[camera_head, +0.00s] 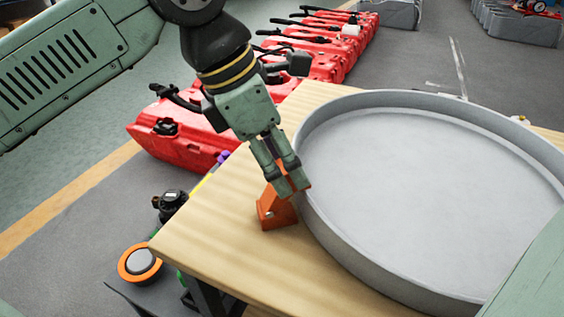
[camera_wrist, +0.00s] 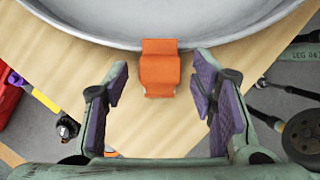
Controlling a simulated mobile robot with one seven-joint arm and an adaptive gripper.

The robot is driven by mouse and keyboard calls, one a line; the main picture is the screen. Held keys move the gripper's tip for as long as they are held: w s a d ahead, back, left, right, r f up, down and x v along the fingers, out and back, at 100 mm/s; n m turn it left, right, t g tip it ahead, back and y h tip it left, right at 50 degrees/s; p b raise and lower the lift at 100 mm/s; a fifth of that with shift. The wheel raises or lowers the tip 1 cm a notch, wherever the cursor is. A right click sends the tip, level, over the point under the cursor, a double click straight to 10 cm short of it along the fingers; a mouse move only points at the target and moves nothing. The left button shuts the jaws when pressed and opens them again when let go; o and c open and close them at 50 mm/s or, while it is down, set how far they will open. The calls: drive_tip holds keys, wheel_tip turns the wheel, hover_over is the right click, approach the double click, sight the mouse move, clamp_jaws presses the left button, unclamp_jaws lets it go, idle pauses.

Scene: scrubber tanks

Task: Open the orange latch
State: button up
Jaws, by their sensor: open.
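The orange latch (camera_head: 275,212) sits on the wooden table beside the left rim of the large round grey tank (camera_head: 420,185). In the wrist view the latch (camera_wrist: 160,69) stands upright against the tank wall, near the middle of the picture. My gripper (camera_head: 293,188) points down at the latch, and its fingers cover part of the latch's upper end in the head view. In the wrist view my gripper (camera_wrist: 160,88) is open, with one purple-padded finger on each side and the latch between and beyond them. I cannot tell whether a fingertip touches it.
The wooden table (camera_head: 215,225) is bare left of the latch. Red canisters (camera_head: 185,125) stand on the floor behind and to the left. A round orange-rimmed device (camera_head: 140,262) and other tools lie off the table's left edge. The tank fills the right side.

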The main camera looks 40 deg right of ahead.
drive_tip(key=shift+d+f, duration=0.1)
drive_tip(key=shift+f, duration=0.2)
drive_tip(key=shift+c, duration=0.4)
clamp_jaws()
idle(0.4)
